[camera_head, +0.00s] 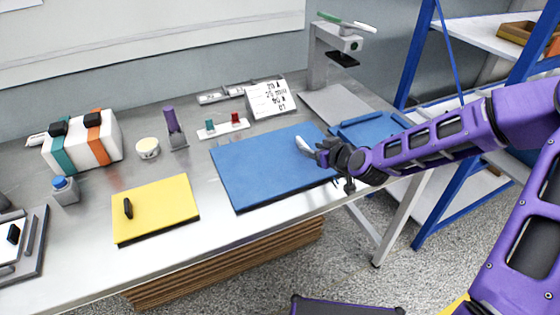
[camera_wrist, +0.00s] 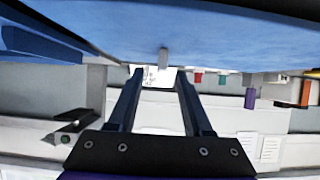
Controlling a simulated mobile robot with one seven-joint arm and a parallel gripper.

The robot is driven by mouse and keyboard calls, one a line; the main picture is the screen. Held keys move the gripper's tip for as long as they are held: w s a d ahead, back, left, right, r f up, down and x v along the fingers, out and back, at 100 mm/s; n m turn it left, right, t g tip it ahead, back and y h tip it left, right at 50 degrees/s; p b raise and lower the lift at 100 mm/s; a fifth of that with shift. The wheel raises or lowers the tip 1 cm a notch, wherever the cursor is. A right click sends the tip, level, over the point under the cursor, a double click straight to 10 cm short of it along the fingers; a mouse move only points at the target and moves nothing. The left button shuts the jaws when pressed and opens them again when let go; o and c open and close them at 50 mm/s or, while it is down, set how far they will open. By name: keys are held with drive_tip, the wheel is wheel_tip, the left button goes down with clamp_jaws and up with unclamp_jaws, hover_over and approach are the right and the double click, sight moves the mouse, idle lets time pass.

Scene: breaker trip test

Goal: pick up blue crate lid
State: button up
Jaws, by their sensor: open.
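A large flat blue panel (camera_head: 265,172) lies on the bench in the head view. It fills the top of the upside-down wrist view (camera_wrist: 235,40). A second blue piece with raised edges (camera_head: 372,128) lies to its right, partly hidden by my arm; it shows at the upper left of the wrist view (camera_wrist: 40,45). I cannot tell which is the crate lid. My gripper (camera_head: 314,147) is low over the large panel's right part, open and empty. In the wrist view a small grey upright piece (camera_wrist: 163,58) shows between and beyond the fingertips (camera_wrist: 160,73).
A yellow panel (camera_head: 160,205) with a black piece on it lies to the left. Red and green pieces (camera_head: 223,127), a purple-topped holder (camera_head: 174,130) and a printed card (camera_head: 270,99) stand behind. A grey stand (camera_head: 318,62) is at the back; blue-framed shelves (camera_head: 425,50) are right.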

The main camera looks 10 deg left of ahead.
sight(305, 144)
drive_tip(key=shift+r+b+x, duration=0.15)
drive_tip(key=shift+b+x, duration=0.05)
drive_tip(key=shift+x, duration=1.25)
drive_tip(key=shift+r+b+x, duration=0.1)
drive_tip(key=shift+b+x, duration=0.1)
drive_tip(key=shift+x, duration=1.3)
drive_tip(key=shift+a, duration=0.15)
clamp_jaws()
